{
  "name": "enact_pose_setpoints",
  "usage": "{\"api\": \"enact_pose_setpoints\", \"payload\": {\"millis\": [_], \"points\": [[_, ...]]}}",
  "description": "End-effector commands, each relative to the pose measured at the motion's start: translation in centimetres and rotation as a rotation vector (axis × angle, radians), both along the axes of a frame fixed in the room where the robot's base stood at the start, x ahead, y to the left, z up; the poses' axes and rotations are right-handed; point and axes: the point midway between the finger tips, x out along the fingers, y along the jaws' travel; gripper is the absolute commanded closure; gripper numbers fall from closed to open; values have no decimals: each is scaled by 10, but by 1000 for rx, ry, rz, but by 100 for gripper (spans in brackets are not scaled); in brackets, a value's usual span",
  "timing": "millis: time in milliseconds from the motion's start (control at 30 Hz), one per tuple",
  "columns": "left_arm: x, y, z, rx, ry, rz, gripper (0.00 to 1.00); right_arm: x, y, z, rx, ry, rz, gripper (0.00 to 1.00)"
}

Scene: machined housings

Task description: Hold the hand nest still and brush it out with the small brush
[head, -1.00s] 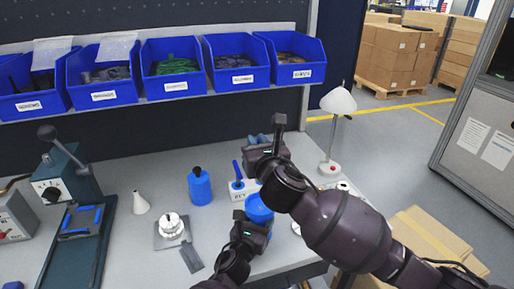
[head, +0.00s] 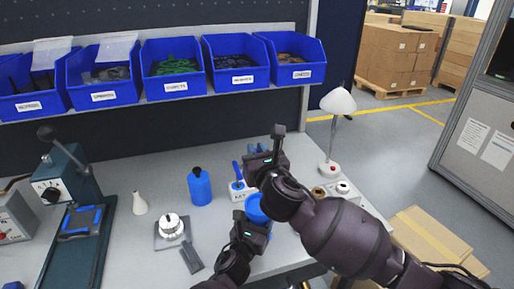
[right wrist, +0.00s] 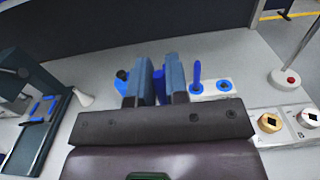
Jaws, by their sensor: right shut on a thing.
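My right gripper (head: 258,153) is above the bench, its fingers pointing to the back. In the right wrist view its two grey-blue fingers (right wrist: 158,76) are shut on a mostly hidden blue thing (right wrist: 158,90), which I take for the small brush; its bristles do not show. A round blue piece (head: 256,208), which I take for the hand nest, sits low in front of the right gripper, partly covered. My left gripper (head: 249,226) is right at this blue piece from the near side. Whether its fingers are closed on it is hidden.
A blue bottle (head: 200,187) and a white block with a blue peg (head: 238,188) stand behind. A white round part on a grey plate (head: 171,230) and a dark flat piece (head: 191,258) lie left. A lamp (head: 329,168) stands right. Blue bins (head: 172,88) hang above.

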Motion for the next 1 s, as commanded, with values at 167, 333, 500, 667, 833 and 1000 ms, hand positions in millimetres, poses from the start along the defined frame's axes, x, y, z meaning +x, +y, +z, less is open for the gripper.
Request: {"api": "enact_pose_setpoints", "payload": {"millis": [167,333,500,667,833,1000], "points": [[0,0,0,0,0,0,70,0,0,-17,0,2,-1,100],[0,0,0,0,0,0,70,0,0,-33,0,2,-1,100],[0,0,0,0,0,0,70,0,0,-48,0,1,-1,100],[0,0,0,0,0,0,70,-9,-5,-54,0,0,-1,100],[0,0,0,0,0,0,70,-21,-12,-52,1,-1,0,100],[0,0,0,0,0,0,70,-31,-18,-52,0,0,0,100]]}}
